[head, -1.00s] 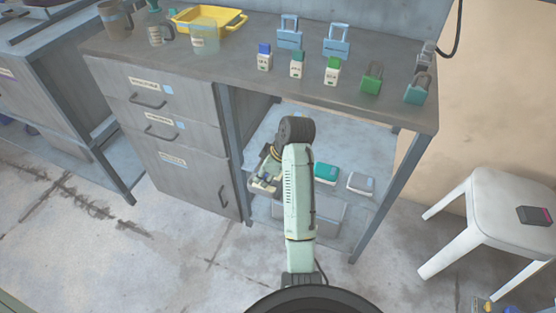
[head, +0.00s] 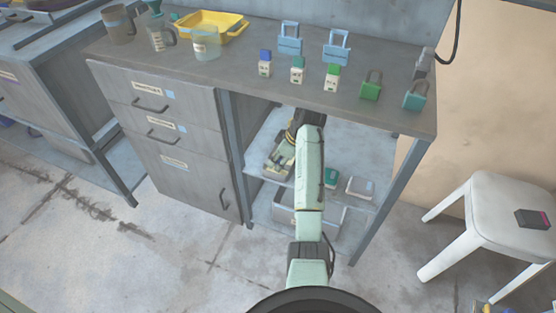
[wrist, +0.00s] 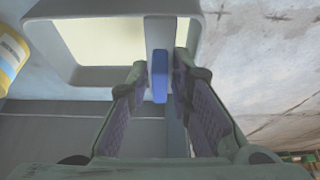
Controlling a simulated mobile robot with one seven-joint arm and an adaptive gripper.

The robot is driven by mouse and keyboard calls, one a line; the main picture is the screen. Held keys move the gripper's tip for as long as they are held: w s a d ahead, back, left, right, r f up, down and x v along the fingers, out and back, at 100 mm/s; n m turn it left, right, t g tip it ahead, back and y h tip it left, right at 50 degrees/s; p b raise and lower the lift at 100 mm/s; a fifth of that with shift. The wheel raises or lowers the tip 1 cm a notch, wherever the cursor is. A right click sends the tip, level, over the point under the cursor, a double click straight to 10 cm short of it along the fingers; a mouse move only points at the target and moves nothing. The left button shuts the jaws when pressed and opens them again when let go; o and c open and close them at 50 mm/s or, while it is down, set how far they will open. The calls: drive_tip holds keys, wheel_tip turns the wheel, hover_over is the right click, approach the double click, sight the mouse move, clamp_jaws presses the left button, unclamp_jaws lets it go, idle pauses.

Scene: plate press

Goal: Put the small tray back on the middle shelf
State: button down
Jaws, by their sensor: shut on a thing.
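The small tray (wrist: 95,76) shows in the wrist view as a grey, rounded rim around a pale yellow inside. A grey upright piece with a blue part stands at its right side, between my fingers. My gripper (wrist: 165,85) is closed around that piece. In the head view my gripper (head: 277,158) is under the worktop, at the left part of the middle shelf (head: 362,152). The tray is hard to make out there, and I cannot tell whether it touches the shelf.
A teal box (head: 330,178) and a grey box (head: 361,187) stand right of my arm. A grey bin (head: 330,220) is below. The drawer unit (head: 170,140) borders the shelf space on the left. Padlocks and a yellow tray (head: 209,25) are on the worktop. A white stool (head: 490,205) stands right.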

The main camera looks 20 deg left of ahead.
drive_tip(key=c, duration=1.4)
unclamp_jaws()
drive_tip(key=shift+c, duration=0.2)
drive_tip(key=shift+d+r, duration=0.1)
drive_tip(key=shift+r, duration=0.1)
drive_tip(key=d, duration=0.3)
drive_tip(key=d+b, duration=0.1)
drive_tip(key=d, duration=0.3)
drive_tip(key=d+r, duration=0.1)
drive_tip(key=d, duration=0.3)
drive_tip(key=shift+s+d+b, duration=0.2)
drive_tip(key=shift+d+b, duration=0.05)
drive_tip(key=shift+b, duration=0.05)
drive_tip(key=shift+d+f, duration=0.15)
drive_tip(key=shift+d, duration=0.2)
drive_tip(key=shift+s, duration=0.15)
